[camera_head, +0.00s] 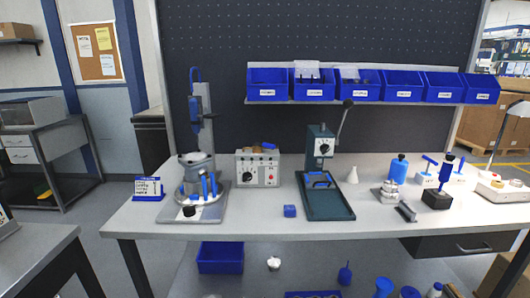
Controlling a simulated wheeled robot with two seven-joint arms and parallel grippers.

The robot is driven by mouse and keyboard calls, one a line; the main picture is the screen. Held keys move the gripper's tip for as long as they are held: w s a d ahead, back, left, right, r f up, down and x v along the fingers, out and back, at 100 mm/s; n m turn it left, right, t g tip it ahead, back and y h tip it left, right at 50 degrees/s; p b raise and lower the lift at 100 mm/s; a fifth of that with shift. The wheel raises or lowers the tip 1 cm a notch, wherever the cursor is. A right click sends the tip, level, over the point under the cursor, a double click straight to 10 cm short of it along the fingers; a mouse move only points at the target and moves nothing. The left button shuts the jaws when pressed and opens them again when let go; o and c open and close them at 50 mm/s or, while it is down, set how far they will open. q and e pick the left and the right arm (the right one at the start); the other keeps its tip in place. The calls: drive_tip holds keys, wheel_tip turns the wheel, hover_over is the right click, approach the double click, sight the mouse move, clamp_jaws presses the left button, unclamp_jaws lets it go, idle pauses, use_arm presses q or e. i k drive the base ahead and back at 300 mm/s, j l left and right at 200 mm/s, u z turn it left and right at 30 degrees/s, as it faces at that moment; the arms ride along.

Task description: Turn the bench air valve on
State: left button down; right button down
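I cannot tell for sure which thing is the bench air valve. At the right of the workbench (270,226), a small white block with a blue lever (430,160) on top stands near the back; the lever lies tilted. Just in front of it, a blue upright tool on a black block (437,198) partly covers that area. A grey control box (258,170) with knobs and a red button stands left of the middle. Neither of my grippers shows in this view.
A press with a steel pot (195,160) stands at the left, an arbor press (320,150) on a green tray in the middle. Blue bins (268,86) hang above.

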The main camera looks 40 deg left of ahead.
sight(267, 145)
drive_tip(key=j+z, duration=0.15)
drive_tip(key=j, duration=0.2)
drive_tip(key=k+j+z, duration=0.15)
drive_tip(key=j, duration=0.2)
drive_tip(key=k+j+z, duration=0.15)
drive_tip(key=j, duration=0.2)
drive_tip(key=k+j+z, duration=0.15)
drive_tip(key=j, duration=0.15)
